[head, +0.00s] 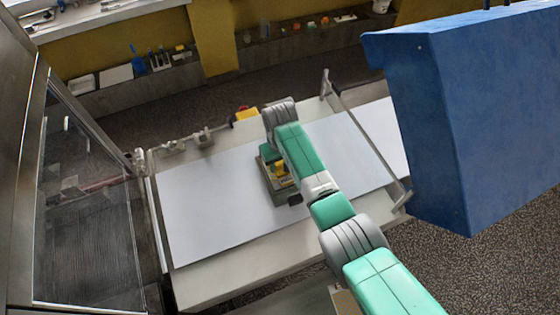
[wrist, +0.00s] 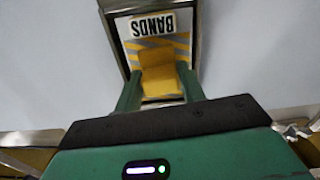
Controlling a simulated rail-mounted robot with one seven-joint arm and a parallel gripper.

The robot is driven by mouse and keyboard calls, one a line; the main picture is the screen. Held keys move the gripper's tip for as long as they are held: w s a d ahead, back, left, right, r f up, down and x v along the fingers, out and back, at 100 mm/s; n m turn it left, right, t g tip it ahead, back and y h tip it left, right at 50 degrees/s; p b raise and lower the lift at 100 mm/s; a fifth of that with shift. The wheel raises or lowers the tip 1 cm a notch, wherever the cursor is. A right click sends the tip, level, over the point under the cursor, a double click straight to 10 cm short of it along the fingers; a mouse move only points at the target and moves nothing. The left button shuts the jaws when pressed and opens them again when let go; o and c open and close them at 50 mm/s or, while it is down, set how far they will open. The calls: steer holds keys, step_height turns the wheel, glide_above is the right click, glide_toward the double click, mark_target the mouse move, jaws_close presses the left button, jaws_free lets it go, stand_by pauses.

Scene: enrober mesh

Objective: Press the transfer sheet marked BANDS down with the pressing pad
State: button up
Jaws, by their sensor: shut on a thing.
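The BANDS label (wrist: 152,24) shows upside down in the wrist view, at the far end of a metal-edged tray (wrist: 107,6). Beside it is the transfer sheet (wrist: 180,40), with yellow and grey stripes. My gripper (wrist: 158,70) is shut on the yellow pressing pad (wrist: 160,82), between its two green fingers. The pad is over the tray and covers part of the sheet; I cannot tell whether it touches it. In the head view the tray (head: 282,199) sits on the white surface, and my arm hides most of it and the fingers.
The white sheet-covered surface (head: 210,210) is clear around the tray. Metal rails (head: 152,215) run along its sides. A big blue housing (head: 470,110) stands at the right, a glass-doored machine (head: 85,200) at the left.

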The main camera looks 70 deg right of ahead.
steer(key=shift+r+p, duration=3.45)
steer(key=shift+r, duration=0.1)
steer(key=shift+f, duration=0.1)
